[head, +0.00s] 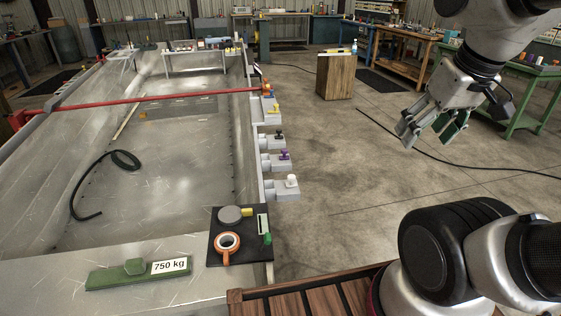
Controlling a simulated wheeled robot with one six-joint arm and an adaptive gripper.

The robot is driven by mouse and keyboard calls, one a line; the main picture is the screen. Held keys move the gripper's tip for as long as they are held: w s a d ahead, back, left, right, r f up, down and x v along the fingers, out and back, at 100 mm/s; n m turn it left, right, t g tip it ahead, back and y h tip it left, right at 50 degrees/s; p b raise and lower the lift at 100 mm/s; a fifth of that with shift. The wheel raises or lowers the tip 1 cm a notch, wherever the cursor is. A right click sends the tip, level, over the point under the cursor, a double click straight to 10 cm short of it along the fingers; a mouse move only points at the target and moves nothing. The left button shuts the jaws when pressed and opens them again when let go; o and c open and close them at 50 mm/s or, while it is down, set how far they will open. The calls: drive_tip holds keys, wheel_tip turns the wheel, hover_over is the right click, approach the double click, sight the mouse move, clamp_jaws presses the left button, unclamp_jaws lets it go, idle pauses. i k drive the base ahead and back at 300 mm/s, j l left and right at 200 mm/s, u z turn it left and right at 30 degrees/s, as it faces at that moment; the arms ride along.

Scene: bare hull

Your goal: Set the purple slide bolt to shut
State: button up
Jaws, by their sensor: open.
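The purple slide bolt (284,155) is on a light grey block on the outer right side of the metal hull (170,190). Its purple knob stands up from the block. I cannot tell from here whether it is open or shut. My gripper (430,137) is open and empty. It hangs in the air to the right of the bolt, well apart from it, above the concrete floor.
Similar bolts line the hull's side: white (291,181) nearer, dark green (279,134) and yellow (275,110) farther. A red bar (150,101) crosses the hull. A black mat (217,258) holds an orange tape roll (227,243). Floor between gripper and bolts is clear.

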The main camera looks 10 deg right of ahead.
sight(284, 151)
drive_tip(key=l, duration=0.35)
drive_tip(key=i+l, duration=0.1)
drive_tip(key=l, duration=0.3)
drive_tip(key=i+l+u, duration=0.1)
drive_tip(key=i+l, duration=0.7)
drive_tip(key=i, duration=0.65)
